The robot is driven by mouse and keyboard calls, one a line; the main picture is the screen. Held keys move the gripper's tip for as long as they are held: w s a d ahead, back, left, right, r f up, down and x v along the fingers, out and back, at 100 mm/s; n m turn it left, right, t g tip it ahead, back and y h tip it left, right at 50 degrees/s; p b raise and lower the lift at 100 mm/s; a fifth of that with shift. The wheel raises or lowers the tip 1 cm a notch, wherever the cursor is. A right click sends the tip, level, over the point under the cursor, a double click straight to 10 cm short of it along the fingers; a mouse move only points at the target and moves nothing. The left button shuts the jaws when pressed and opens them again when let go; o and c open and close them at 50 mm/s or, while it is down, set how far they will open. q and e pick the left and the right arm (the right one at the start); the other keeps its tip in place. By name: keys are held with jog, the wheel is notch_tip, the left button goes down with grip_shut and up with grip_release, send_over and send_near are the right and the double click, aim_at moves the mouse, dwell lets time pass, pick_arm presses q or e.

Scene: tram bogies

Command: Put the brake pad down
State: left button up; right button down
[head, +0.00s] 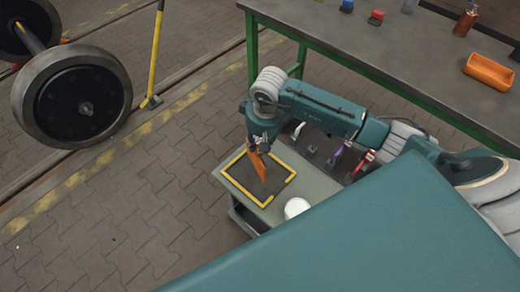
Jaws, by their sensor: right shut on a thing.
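My right gripper (257,148) is in the head view, pointing down over a small grey cart (322,186). It is shut on the brake pad (259,167), a flat orange-brown piece held tilted below the fingers. The pad is over the dark area inside a yellow-cornered frame (228,185) on the cart top. I cannot tell whether its lower end touches the surface. The gripper hides the pad's upper end. My left gripper is not in view.
A white round thing (296,208) stands near the frame's corner. Several tools, one with a red part (364,160), lie on the cart under my arm. A green-legged bench (400,50) with an orange bin (488,71) stands behind. A wheelset (72,95) is at left.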

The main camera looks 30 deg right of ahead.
notch_tip(320, 180, down, 4)
jog(key=shift+f, duration=0.2)
jog(key=shift+w+f, duration=0.1)
jog(key=shift+f, duration=0.25)
jog(key=c, duration=1.3)
grip_release()
jog(key=shift+r, duration=0.1)
jog(key=shift+r+p, duration=0.2)
jog(key=shift+p, duration=0.1)
jog(key=r, duration=0.4)
jog(key=s+r, duration=0.1)
jog(key=r, duration=0.2)
jog(key=s+r+b, duration=0.1)
jog(key=r, duration=0.3)
jog(key=shift+r, duration=0.35)
